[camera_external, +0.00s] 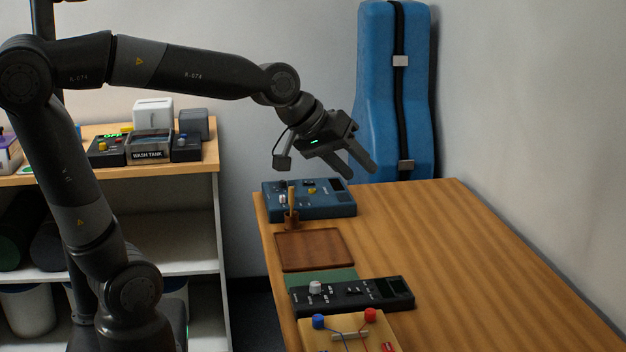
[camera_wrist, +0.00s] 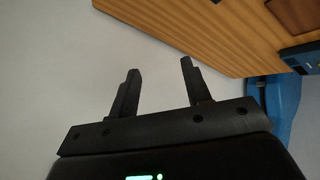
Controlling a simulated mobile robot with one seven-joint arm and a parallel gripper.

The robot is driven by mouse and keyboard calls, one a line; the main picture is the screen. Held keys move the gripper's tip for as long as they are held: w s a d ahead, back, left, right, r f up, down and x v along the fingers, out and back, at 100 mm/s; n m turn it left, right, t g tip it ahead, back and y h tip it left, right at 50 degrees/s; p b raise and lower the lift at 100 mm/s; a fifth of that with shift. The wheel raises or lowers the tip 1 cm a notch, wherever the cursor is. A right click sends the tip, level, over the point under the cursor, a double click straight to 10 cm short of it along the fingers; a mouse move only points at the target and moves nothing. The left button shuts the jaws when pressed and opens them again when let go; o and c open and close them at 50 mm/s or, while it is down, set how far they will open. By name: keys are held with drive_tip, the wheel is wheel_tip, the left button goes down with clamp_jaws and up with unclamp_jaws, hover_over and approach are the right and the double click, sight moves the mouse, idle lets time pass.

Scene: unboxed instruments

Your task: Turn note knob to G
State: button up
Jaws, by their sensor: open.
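A blue instrument box (camera_external: 335,209) sits at the far left end of the table, with a dark display and a few small knobs, one white and one yellow. A black instrument (camera_external: 368,302) lies nearer, with a white knob (camera_external: 315,287), smaller dark controls and a display. Labels are too small to read, so I cannot tell which knob is the note knob. My gripper (camera_external: 365,158) is open and empty in the air above the blue box, apart from it. In the wrist view its fingers (camera_wrist: 160,66) stand apart against the wall; the blue box's edge (camera_wrist: 300,54) shows at right.
A brown tray (camera_external: 312,251) and a small cup with sticks (camera_external: 291,218) lie between the instruments. A wooden board with blue and red knobs (camera_external: 348,335) is in front. A blue case (camera_external: 377,100) stands behind the table. The table's right side (camera_external: 480,260) is clear.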

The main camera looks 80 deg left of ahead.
drive_tip(key=w+a+f+n+t+y, duration=0.1)
drive_tip(key=w+a+n+t+y, duration=0.1)
drive_tip(key=w+a+n, duration=0.7)
drive_tip(key=w+a+n+t+y, duration=0.1)
drive_tip(key=w+a+n, duration=0.4)
drive_tip(key=a, duration=0.7)
drive_tip(key=s+a+n+y, duration=0.1)
drive_tip(key=a+n+y, duration=0.1)
drive_tip(key=a+n, duration=0.5)
drive_tip(key=s+a+n+y, duration=0.2)
drive_tip(key=a+n+y, duration=0.1)
drive_tip(key=a, duration=0.8)
drive_tip(key=s+a+n+g+y, duration=0.4)
drive_tip(key=s+a+n+g, duration=0.3)
drive_tip(key=s+a+n, duration=1.35)
drive_tip(key=m, duration=0.4)
approach(281, 181)
drive_tip(key=shift+s+d+r+t, duration=0.15)
drive_tip(key=shift+s+d+r, duration=0.15)
drive_tip(key=shift+d+r, duration=0.2)
drive_tip(key=shift+s+d+r+t, duration=0.15)
drive_tip(key=shift+s+d+r, duration=0.15)
drive_tip(key=shift+d, duration=0.25)
drive_tip(key=shift+w+a+f, duration=0.1)
drive_tip(key=shift+f, duration=0.45)
drive_tip(key=x, duration=1)
drive_tip(key=shift+a+f, duration=0.1)
drive_tip(key=shift+a, duration=0.15)
drive_tip(key=shift+c, duration=0.2)
